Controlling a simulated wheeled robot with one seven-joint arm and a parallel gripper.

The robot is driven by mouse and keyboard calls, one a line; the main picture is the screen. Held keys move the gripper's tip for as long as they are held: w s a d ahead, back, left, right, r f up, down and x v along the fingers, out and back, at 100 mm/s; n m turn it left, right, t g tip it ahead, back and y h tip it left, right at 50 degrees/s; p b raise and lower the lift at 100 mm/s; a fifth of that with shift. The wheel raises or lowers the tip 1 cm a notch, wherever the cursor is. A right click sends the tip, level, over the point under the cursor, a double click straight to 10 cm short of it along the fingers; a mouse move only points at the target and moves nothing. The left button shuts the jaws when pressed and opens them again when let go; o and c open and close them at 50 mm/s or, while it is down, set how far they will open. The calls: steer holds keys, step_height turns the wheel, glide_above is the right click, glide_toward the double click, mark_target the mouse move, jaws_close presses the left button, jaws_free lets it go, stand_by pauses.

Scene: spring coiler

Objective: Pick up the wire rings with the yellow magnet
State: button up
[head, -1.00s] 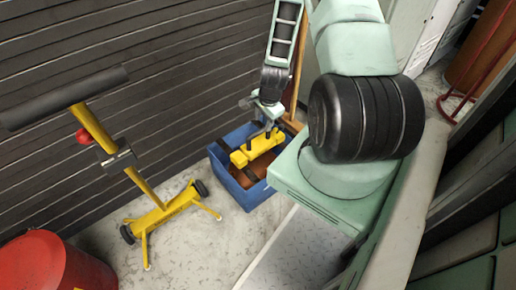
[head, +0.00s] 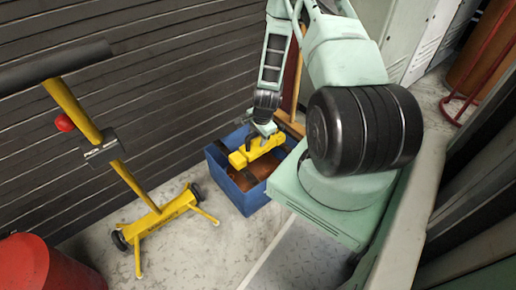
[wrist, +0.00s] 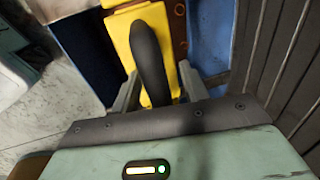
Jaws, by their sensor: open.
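The yellow magnet (head: 254,149) sits at the top of a blue bin (head: 242,202) in the head view. In the wrist view the yellow magnet (wrist: 121,27) shows its black handle (wrist: 149,55) upward. My gripper (head: 263,131) is right above the magnet. In the wrist view my gripper (wrist: 160,86) is open, with one finger on each side of the handle. I see a gap between handle and fingers. Brown material (head: 240,180) lies in the bin below the magnet; I cannot make out separate wire rings.
A yellow roller stand (head: 160,217) and a red drum (head: 45,268) stand on the left. A dark slatted wall (head: 130,110) runs close behind the bin. The floor between stand and bin is clear.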

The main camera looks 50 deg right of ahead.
jaws_close()
steer(key=shift+r, duration=0.1)
stand_by(1.2)
